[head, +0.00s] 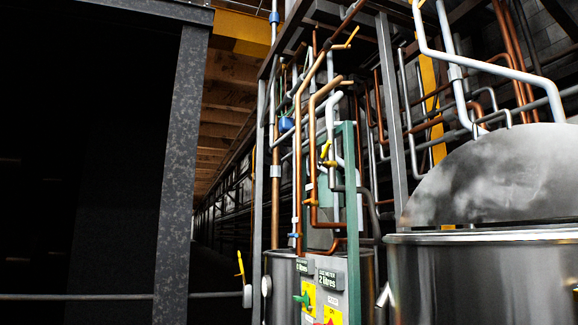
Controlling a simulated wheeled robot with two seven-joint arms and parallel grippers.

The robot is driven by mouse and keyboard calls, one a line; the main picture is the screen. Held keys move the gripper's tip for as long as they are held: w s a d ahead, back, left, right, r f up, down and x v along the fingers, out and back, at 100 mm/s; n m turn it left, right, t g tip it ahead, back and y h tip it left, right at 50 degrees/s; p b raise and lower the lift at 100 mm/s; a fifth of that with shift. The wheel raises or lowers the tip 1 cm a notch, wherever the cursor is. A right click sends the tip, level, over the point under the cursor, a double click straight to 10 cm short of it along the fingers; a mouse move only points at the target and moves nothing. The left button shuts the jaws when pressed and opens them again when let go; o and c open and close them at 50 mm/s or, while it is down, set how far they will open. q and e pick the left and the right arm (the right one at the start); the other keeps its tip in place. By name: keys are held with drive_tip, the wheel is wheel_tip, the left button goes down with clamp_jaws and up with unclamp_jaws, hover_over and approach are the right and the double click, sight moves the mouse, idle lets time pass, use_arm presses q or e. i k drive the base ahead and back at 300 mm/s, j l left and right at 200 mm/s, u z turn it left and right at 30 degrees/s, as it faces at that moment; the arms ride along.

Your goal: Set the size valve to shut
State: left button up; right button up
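A grey panel (340,299) at the bottom centre carries two dark signs. The right sign (330,280) seems to read "SIZE METER 2 litres"; the left sign (304,266) also ends in "2 litres". Below the left sign a green valve handle (302,298) stands out in front of a yellow plate (309,297). A red handle (327,322) under the right sign is cut by the bottom edge. I cannot tell for certain which handle is the size valve, or its position. Neither of my grippers is in view.
A yellow lever (240,266) stands left of the panel, above a pipe (120,297). Copper and white pipes fill a frame above the panel. A steel vat (480,275) with a raised lid stands right. A grey post (180,165) stands left.

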sight(329, 143)
drive_tip(key=i+j+z, duration=0.5)
drive_tip(key=i+j, duration=0.15)
drive_tip(key=i+j+z, duration=0.15)
drive_tip(key=j, duration=0.35)
drive_tip(key=i, duration=0.1)
